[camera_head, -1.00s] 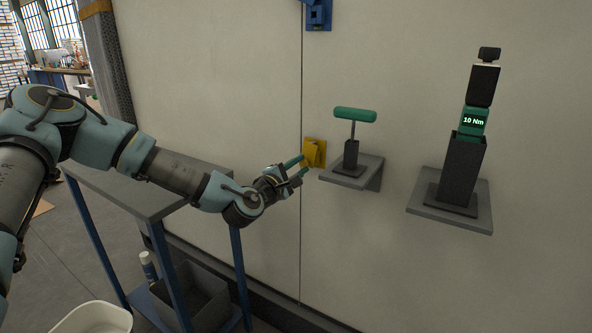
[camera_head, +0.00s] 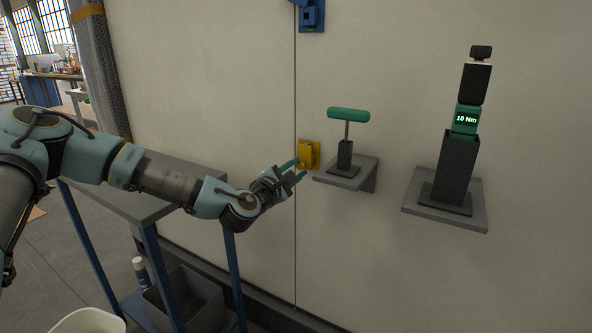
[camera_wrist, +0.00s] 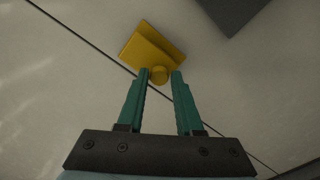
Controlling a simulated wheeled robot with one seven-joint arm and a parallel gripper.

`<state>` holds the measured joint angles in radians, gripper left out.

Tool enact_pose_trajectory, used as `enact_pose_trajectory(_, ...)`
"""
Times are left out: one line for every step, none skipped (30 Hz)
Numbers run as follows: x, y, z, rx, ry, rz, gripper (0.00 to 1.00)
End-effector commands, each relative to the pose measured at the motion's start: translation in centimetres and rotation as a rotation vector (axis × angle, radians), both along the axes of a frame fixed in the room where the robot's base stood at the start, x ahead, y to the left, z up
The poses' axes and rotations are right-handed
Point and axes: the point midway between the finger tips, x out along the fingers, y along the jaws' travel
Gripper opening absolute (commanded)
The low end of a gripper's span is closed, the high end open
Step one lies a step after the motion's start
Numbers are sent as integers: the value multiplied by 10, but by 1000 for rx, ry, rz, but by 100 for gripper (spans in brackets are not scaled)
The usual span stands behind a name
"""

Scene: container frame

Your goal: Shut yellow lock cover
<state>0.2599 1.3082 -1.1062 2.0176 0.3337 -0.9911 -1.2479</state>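The yellow lock cover (camera_head: 309,154) is on the pale wall panel, right beside the vertical seam. My gripper (camera_head: 300,170) is at the cover from the lower left. How far the cover stands open is not clear.
A small grey shelf (camera_head: 368,172) with a green T-handle tool (camera_head: 348,115) is close to the right of the cover. Further right, another shelf (camera_head: 420,212) holds a tool reading 10 Nm (camera_head: 466,119). A blue fitting (camera_head: 311,15) is above. A grey table (camera_head: 140,205) stands beneath my arm.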

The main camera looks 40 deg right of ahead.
Motion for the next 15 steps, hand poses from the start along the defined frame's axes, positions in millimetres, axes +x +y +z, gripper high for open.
enact_pose_trajectory(0,0,0,0,0,0,42)
enact_pose_trajectory(0,0,0,0,0,0,45)
enact_pose_trajectory(0,0,0,0,0,0,50)
enact_pose_trajectory(0,0,0,0,0,0,53)
enact_pose_trajectory(0,0,0,0,-1,0,56)
enact_pose_trajectory(0,0,0,0,-1,0,61)
enact_pose_trajectory(0,0,0,-1,-1,1,61)
enact_pose_trajectory(0,0,0,-1,-1,1,61)
enact_pose_trajectory(0,0,0,-1,-1,1,61)
enact_pose_trajectory(0,0,0,-1,-1,1,61)
enact_pose_trajectory(0,0,0,-1,-1,1,61)
enact_pose_trajectory(0,0,0,-1,-1,1,61)
enact_pose_trajectory(0,0,0,-1,-1,1,61)
enact_pose_trajectory(0,1,0,-1,-1,1,61)
enact_pose_trajectory(0,2,0,-1,-1,1,61)
